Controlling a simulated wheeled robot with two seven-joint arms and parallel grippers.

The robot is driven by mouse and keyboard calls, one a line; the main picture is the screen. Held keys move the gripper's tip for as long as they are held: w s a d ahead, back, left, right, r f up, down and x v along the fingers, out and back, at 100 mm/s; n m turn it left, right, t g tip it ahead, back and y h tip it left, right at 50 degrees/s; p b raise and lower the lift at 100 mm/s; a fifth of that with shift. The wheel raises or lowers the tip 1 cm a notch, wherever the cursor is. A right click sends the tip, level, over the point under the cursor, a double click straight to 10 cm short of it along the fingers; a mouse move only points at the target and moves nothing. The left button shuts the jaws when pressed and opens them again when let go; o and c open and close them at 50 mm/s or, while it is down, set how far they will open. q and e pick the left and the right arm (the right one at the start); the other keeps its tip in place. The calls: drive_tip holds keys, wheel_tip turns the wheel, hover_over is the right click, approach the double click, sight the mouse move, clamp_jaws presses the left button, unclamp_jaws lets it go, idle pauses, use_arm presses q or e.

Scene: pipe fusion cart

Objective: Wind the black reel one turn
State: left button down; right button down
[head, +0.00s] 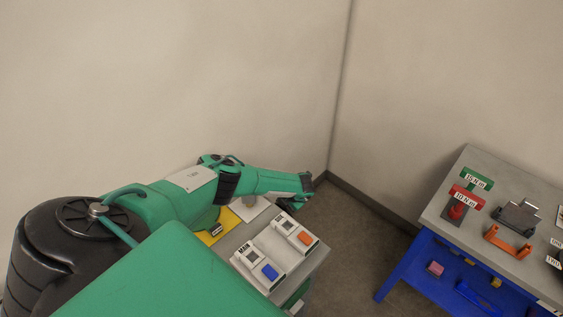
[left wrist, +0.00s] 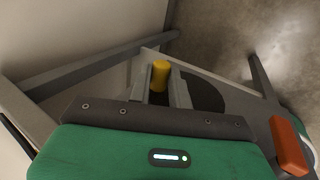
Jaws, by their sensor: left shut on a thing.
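A yellow knob (left wrist: 160,74) stands between the two grey fingers of my left gripper (left wrist: 159,88) in the left wrist view; the gripper is shut on it. A dark round disc (left wrist: 203,94), which looks like the black reel, shows behind and right of the fingers, partly hidden by them. In the head view my left arm reaches over the cart and ends beyond its far edge (head: 306,186). The reel and the knob are hidden there. My right gripper is in neither view.
A blue-framed table (head: 440,213) with a red stand and orange bracket is at right. Walls meet close behind; floor lies between cart and table.

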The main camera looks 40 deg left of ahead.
use_arm(q)
drive_tip(key=shift+d+r+y, duration=0.15)
drive_tip(key=shift+d+y, duration=0.1)
drive_tip(key=shift+y, duration=0.45)
drive_tip(key=c, duration=1.3)
unclamp_jaws()
drive_tip(key=shift+d, duration=0.1)
drive_tip(key=b+v, duration=0.1)
drive_tip(key=v, duration=1.2)
drive_tip(key=shift+d+r+b, duration=0.2)
drive_tip(key=shift+r+b, duration=0.15)
